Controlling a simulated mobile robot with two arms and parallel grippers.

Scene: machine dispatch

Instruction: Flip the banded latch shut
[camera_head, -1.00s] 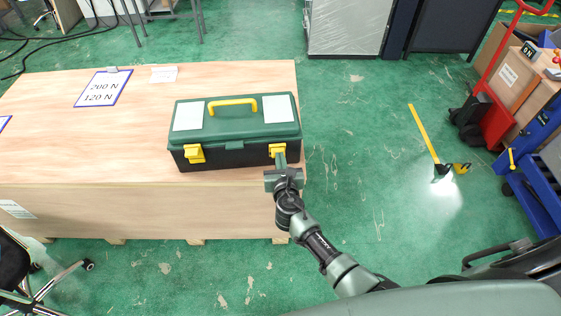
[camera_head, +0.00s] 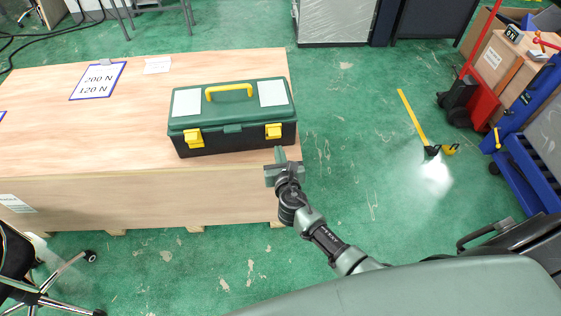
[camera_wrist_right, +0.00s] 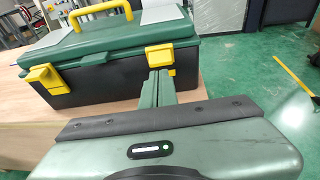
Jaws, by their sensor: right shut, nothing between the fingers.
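A toolbox (camera_head: 232,142) with a green lid and black body sits shut on the wooden crate top. It has two yellow latches on its front. The left latch (camera_head: 194,138) stands out from the front at a tilt. The right latch (camera_head: 273,131) looks flat against the front. Both show in the right wrist view, the left latch (camera_wrist_right: 45,77) and the right latch (camera_wrist_right: 160,57). I cannot make out a band on either. My right gripper (camera_head: 280,154) is shut and empty, just in front of and below the right latch, apart from it in the head view. My left gripper is not in view.
The wooden crate (camera_head: 130,195) ends just right of the toolbox. Its top is clear to the left except for paper signs (camera_head: 98,81). An office chair (camera_head: 35,265) stands at front left. A red hand truck (camera_head: 480,95) and blue cart stand at right.

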